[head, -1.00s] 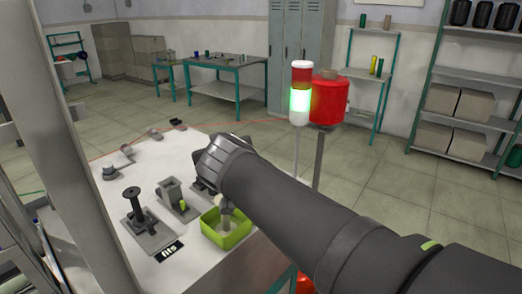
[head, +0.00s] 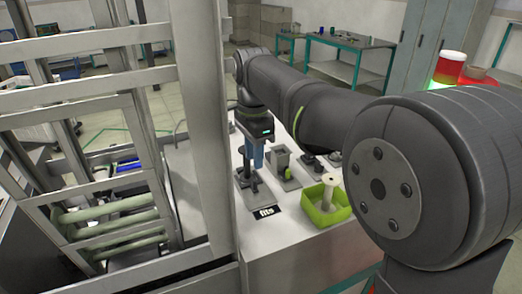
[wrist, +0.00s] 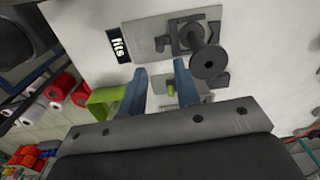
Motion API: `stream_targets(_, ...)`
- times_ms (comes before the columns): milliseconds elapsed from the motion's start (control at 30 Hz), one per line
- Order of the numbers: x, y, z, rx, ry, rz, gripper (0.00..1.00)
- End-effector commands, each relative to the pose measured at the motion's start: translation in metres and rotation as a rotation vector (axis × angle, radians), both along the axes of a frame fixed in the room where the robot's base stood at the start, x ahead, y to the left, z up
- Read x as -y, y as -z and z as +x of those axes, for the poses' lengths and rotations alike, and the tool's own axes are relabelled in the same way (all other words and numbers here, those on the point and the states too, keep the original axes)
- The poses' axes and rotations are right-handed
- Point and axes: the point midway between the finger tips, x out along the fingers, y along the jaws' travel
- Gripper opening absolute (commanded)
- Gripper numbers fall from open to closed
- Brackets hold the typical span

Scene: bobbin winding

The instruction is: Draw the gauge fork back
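My gripper (wrist: 160,68) points down with its two blue fingers apart and nothing between them. In the head view its blue fingers (head: 254,152) are at the grey plate (head: 251,194) beside the "fits" label (head: 265,211). In the wrist view a dark spool-shaped post (wrist: 209,60) rises from that plate (wrist: 147,38), beside the right finger and apart from it. A dark bracket (wrist: 182,28) lies around the post's foot; it may be the gauge fork, but I cannot tell for sure. In the head view my gripper partly hides this fixture.
A green tray (head: 318,212) stands to the right with a pale bobbin (head: 329,188) upright in it. A second plate with a grey block (head: 281,160) stands between. A metal frame (head: 205,130) rises close on the left. The white table front is clear.

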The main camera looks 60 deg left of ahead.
Motion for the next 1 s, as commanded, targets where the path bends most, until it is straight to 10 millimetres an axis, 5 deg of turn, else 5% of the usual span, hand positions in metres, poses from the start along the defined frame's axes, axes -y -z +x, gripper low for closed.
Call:
stream_targets(800,0.001,0.072,0.001,0.002,-0.002,-0.001,0.29)
stream_targets(1000,0.000,0.071,0.001,0.003,-0.002,0.001,0.27)
